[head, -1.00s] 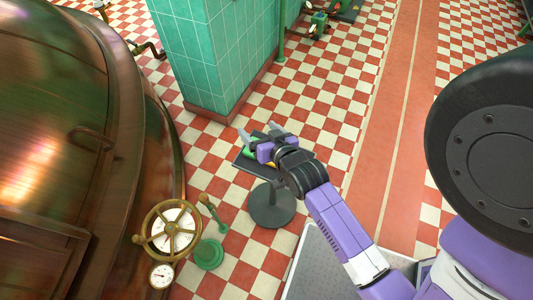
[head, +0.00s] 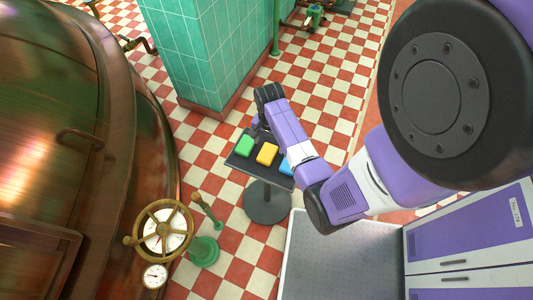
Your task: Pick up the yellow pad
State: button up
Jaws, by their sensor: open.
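The yellow pad (head: 267,153) lies in the middle of a small dark stand top, between a green pad (head: 244,145) and a blue pad (head: 287,167). The blue pad is partly covered by my arm. My gripper (head: 257,122) is beyond the far edge of the pads in the picture, under my dark wrist, and only a sliver of it shows. It is open, and all three pads lie apart from it on the stand.
The dark stand (head: 266,204) has a round base on the checkered floor. A green tiled pillar (head: 205,60) rises behind it. A large copper kettle (head: 70,110) and a brass handwheel (head: 163,229) are at the left.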

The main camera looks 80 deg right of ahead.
aim_at(267, 152)
jog(key=shift+w+d+f, duration=0.1)
jog(key=shift+w+f, duration=0.05)
jog(key=shift+f, duration=1.6)
jog(key=shift+w+f, duration=0.15)
jog(key=shift+f, duration=1.6)
jog(key=c, duration=1.6)
jog(key=shift+r, duration=0.1)
notch_tip(267, 152, up, 20)
jog(key=shift+f+p, duration=0.1)
jog(key=shift+p, duration=0.3)
